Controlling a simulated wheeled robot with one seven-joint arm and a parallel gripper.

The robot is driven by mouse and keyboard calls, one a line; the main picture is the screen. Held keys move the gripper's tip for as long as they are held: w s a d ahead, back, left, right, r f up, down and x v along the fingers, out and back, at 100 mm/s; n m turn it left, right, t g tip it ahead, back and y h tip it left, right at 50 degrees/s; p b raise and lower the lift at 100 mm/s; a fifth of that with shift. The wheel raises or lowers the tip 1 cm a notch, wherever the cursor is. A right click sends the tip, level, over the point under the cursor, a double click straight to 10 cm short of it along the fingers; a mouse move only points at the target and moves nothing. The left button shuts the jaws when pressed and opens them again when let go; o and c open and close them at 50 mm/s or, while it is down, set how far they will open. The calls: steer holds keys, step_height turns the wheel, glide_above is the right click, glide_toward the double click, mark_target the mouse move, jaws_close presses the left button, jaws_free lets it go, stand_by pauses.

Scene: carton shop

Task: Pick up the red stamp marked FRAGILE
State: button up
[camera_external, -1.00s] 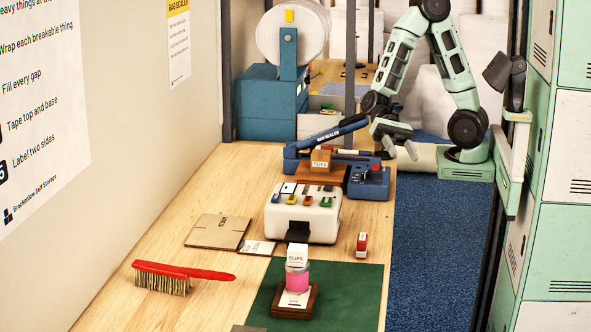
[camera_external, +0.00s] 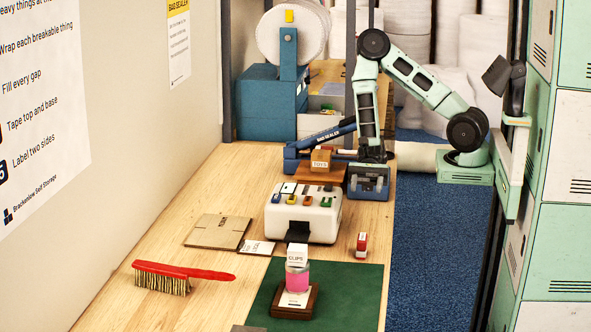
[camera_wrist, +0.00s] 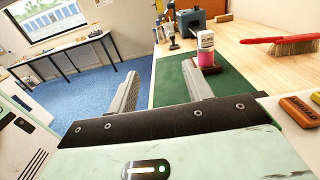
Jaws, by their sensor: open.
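A small red and white block (camera_external: 361,245), which looks like the red stamp, stands upright near the table's right edge, beside the white box and behind the green mat. Its lettering is too small to read. My gripper (camera_external: 368,182) is behind it, in front of the blue machine at the table's right edge. In the wrist view my gripper (camera_wrist: 160,88) is open, with nothing between its fingers. I cannot make out the stamp there; the gripper may hide it.
The white box (camera_external: 310,225) bears several coloured pieces; an orange piece with lettering (camera_wrist: 297,112) shows in the wrist view. A red brush (camera_external: 180,275) lies left. Blue floor is right of the table.

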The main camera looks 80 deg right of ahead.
glide_toward(362, 242)
steer(key=shift+a+r, duration=0.2)
steer(key=shift+a, duration=0.65)
steer(key=shift+a+f, duration=0.15)
steer(key=shift+f, duration=0.05)
steer(key=shift+a+p, duration=1.05)
steer(key=shift+a, duration=2.55)
steer(key=c, duration=1.1)
